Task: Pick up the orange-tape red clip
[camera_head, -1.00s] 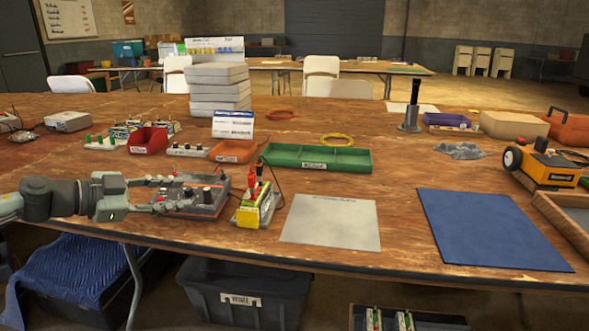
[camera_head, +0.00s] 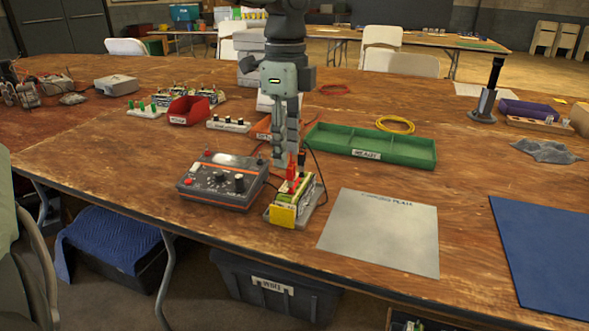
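The red clip (camera_head: 292,174) stands upright on a small yellow-and-green battery module (camera_head: 284,214) near the table's front edge. A darker clip with black leads stands just beside it; the orange tape is too small to make out. My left gripper (camera_head: 284,160) points straight down from above, its fingertips right at or just above the clips. I cannot tell if the fingers touch the red clip or how far apart they are, as they overlap in this view. My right gripper is not in view.
A grey control box (camera_head: 222,182) with knobs sits close left of the module. A grey mat (camera_head: 382,232) and a blue mat (camera_head: 552,252) lie flat to the right.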

